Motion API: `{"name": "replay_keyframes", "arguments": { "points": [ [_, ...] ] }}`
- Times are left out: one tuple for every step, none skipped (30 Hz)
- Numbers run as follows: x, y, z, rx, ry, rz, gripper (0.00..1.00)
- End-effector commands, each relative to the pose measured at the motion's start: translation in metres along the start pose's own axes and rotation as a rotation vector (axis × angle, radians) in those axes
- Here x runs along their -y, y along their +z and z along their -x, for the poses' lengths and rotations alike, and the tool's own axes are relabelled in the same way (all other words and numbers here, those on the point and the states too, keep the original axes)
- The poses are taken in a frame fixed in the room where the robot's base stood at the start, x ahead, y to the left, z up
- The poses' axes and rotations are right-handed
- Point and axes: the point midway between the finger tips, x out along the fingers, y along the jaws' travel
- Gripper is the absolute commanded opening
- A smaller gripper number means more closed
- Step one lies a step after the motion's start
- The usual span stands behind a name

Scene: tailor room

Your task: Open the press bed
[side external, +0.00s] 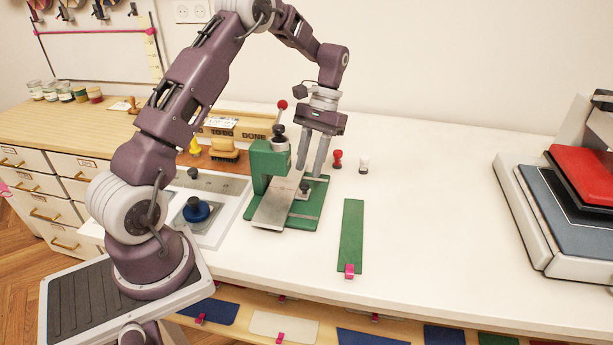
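A green press (267,160) stands on the white table near the middle, with a red-knobbed lever (282,106) raised above it. Its flat grey metal bed plate (273,207) lies slanted over the green base (309,214) and reaches toward the front. A small dark piece with a pale base (304,189) sits beside the plate. My gripper (309,170) points down just right of the press head, above the base. Its two grey fingers are apart, with nothing visible between them. Whether a fingertip touches the press cannot be told.
A red (337,158) and a white small piece (363,165) stand right of the press. A green strip with a pink clip (351,232) lies in front. A blue knob (196,210) sits on a tray at left. A larger red-and-grey press (567,205) stands far right. The table between is clear.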

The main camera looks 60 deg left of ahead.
Motion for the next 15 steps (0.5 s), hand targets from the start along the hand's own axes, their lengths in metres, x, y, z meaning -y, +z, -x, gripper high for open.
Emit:
{"name": "replay_keyframes", "arguments": {
  "points": [
    [0.0,0.001,-0.01,0.004,0.0,0.0,0.31],
    [0.0,0.001,-0.015,0.003,0.0,0.0,0.31],
    [0.0,0.001,-0.022,0.004,0.001,0.0,0.31],
    [0.0,0.001,-0.026,0.003,0.001,0.0,0.31],
    [0.0,0.001,-0.029,0.003,0.001,0.0,0.31],
    [0.0,0.001,-0.033,0.001,0.001,0.0,0.31],
    [-0.001,0.001,-0.035,0.001,0.001,0.0,0.31],
    [-0.001,0.0,-0.036,0.0,0.001,0.0,0.31],
    [-0.001,0.0,-0.037,-0.001,0.001,0.0,0.31],
    [-0.001,0.0,-0.037,-0.001,0.0,0.0,0.31],
    [-0.001,0.0,-0.037,-0.002,0.0,0.0,0.31],
    [-0.001,0.0,-0.037,-0.002,0.0,0.0,0.31],
    [-0.001,0.0,-0.037,-0.002,0.0,0.0,0.31],
    [-0.001,0.0,-0.037,-0.002,0.0,0.0,0.31],
    [-0.001,0.0,-0.037,-0.002,0.0,0.0,0.29]
  ]
}}
